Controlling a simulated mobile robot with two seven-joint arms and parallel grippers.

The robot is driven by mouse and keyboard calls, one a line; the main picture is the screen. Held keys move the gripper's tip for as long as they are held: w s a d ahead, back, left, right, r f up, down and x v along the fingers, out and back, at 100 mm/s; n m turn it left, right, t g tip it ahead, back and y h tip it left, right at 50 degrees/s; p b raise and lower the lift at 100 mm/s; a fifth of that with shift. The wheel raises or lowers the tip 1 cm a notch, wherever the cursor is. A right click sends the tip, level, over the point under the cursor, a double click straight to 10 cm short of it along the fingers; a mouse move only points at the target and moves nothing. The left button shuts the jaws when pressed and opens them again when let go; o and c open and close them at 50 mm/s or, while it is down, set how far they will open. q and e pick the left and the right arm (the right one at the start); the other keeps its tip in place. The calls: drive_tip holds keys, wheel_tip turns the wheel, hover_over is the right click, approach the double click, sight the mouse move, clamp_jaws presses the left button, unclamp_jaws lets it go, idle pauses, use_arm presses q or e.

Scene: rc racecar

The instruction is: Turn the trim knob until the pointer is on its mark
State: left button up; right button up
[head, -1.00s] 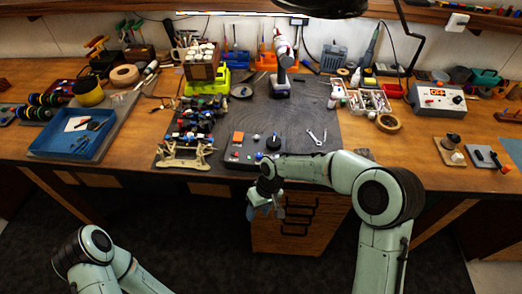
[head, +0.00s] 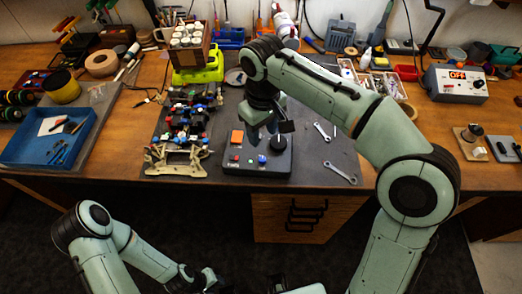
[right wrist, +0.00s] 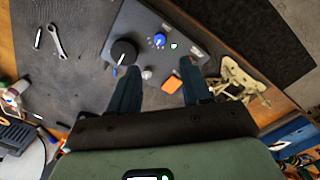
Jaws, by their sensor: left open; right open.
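A dark control box (head: 232,166) lies at the bench's front edge, and it also shows in the right wrist view (right wrist: 193,38). It carries a large black knob (right wrist: 122,52) with a white pointer line, a smaller blue knob (right wrist: 159,39), an orange button (right wrist: 172,84) and a lit green lamp (right wrist: 173,46). I cannot tell which mark the pointer lines up with. My right gripper (head: 262,124) is open above the box, its fingers (right wrist: 160,78) apart and empty. My left gripper (head: 203,280) is low, in front of the bench, open and away from the box.
A car chassis (head: 180,155) stands just left of the box. Two wrenches (head: 340,173) lie to its right on the dark mat. A blue tray (head: 30,158) is at the far left, and a power supply (head: 453,84) is at the right. Some mat around the wrenches is free.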

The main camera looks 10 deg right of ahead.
sight(262, 158)
use_arm(q)
drive_tip(key=shift+s+f+b, duration=0.3)
drive_tip(key=shift+f+b, duration=0.15)
drive_tip(key=shift+f, duration=0.2)
drive_tip(key=shift+s+f+b, duration=0.3)
drive_tip(key=shift+f+b, duration=0.15)
drive_tip(key=shift+f, duration=0.15)
use_arm(e)
wheel_tip(262, 158, down, 11)
drive_tip(key=shift+f, duration=0.1)
clamp_jaws()
